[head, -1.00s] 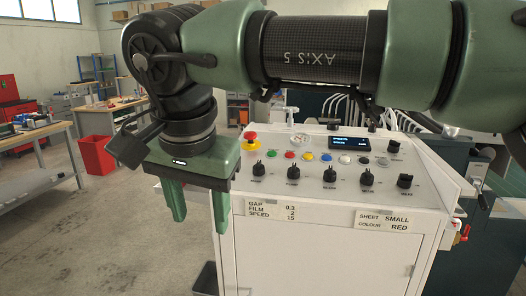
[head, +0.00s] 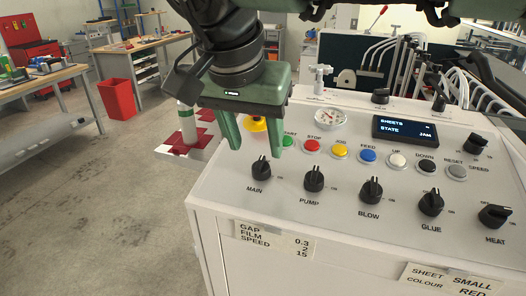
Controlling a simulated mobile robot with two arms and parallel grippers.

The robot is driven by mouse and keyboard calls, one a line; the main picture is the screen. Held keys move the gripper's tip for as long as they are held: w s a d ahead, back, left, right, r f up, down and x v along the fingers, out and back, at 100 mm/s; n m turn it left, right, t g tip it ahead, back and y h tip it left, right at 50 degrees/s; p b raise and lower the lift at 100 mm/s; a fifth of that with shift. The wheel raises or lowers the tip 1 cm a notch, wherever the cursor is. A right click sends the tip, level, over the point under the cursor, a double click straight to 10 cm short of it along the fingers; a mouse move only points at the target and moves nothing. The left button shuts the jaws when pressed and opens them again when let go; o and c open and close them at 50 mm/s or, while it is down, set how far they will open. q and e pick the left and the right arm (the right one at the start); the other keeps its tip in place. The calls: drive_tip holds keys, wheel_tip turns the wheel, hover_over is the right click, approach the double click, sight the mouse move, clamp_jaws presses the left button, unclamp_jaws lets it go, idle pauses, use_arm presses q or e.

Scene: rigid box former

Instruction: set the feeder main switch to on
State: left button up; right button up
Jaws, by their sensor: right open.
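The main switch (head: 261,170) is a black rotary knob at the left end of the front row on the white sloping control panel (head: 222,190), with MAIN printed below it. Its grip looks roughly upright; I cannot read its set position surely. My right gripper (head: 255,148) is open and points down, its two green fingers apart and empty. In the picture the fingertips lie just above the knob, one to each side; I see no clear contact. My left gripper is not in view.
Similar knobs follow to the right: PUMP (head: 314,180), BLOW (head: 371,191), GLUE (head: 431,203) and HEAT (head: 494,216). Behind them is a row of coloured buttons. A display (head: 405,131) reads STATE JAM. A yellow-based button (head: 257,124) is partly hidden behind the gripper.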

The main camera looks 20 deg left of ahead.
sight(260, 162)
drive_tip(key=p+x, duration=0.1)
drive_tip(key=x, duration=0.4)
drive_tip(key=shift+w+f, duration=0.15)
drive_tip(key=shift+f, duration=0.3)
clamp_jaws()
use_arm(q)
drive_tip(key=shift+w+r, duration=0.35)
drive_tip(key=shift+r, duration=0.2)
